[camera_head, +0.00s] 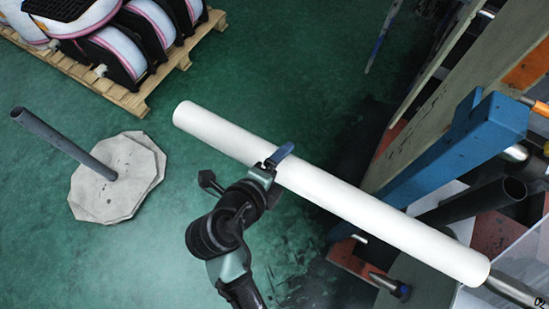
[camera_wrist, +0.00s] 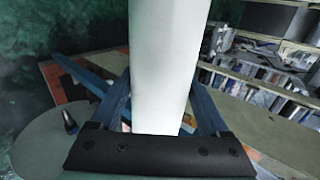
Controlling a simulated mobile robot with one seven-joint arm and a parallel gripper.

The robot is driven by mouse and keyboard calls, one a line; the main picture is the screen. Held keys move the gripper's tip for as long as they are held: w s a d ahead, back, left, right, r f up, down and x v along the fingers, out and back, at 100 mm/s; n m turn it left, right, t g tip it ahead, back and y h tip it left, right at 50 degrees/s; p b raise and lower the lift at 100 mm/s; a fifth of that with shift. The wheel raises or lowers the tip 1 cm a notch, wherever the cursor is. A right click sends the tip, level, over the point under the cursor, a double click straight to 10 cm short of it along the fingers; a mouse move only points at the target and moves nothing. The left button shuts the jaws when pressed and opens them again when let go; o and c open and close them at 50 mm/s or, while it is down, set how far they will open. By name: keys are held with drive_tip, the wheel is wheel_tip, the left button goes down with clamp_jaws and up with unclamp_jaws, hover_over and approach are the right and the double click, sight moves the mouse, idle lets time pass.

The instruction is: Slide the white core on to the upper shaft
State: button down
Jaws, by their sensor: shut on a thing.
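The white core (camera_head: 335,195) is a long smooth tube, slanting from upper left to lower right in the head view. My gripper (camera_head: 270,167) is shut around it left of its middle and holds it above the floor. In the wrist view the core (camera_wrist: 168,60) runs between the two blue fingers of my gripper (camera_wrist: 160,108). A grey metal shaft (camera_head: 516,291) shows directly beyond the core's right end, roughly in line with it. I cannot tell whether the shaft's tip is inside the core or behind it, nor whether this is the upper shaft.
A blue beam (camera_head: 450,150) of the machine stands close behind the core, with a dark tube (camera_head: 470,205) beside it. A pole on a pale base (camera_head: 117,180) stands at left. A wooden pallet (camera_head: 150,95) holds several rolls. Green floor is clear between.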

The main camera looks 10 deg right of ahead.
sight(481, 273)
drive_tip(key=shift+s+d+r+b, duration=0.1)
drive_tip(key=shift+s+d+b, duration=0.05)
drive_tip(key=shift+s+d, duration=0.65)
drive_tip(key=shift+s+d+f+b, duration=0.1)
drive_tip(key=shift+s+d, duration=0.45)
drive_tip(key=shift+d, duration=0.5)
drive_tip(key=shift+s+d+r+b, duration=0.1)
drive_tip(key=shift+s+d+b, duration=0.05)
drive_tip(key=shift+s+d, duration=0.65)
drive_tip(key=shift+w+d, duration=0.1)
drive_tip(key=shift+d, duration=0.1)
drive_tip(key=shift+s+d, duration=0.25)
drive_tip(key=shift+d, duration=0.05)
drive_tip(key=s+d, duration=0.3)
drive_tip(key=d, duration=0.1)
drive_tip(key=s+d+p, duration=0.1)
drive_tip(key=s+d, duration=0.2)
drive_tip(key=d, duration=0.1)
drive_tip(key=s+d, duration=0.3)
drive_tip(key=d, duration=0.1)
drive_tip(key=shift+s+d+p, duration=0.1)
drive_tip(key=shift+d+p, duration=0.1)
drive_tip(key=shift+p, duration=0.1)
drive_tip(key=shift+s+d, duration=0.45)
drive_tip(key=shift+d, duration=0.25)
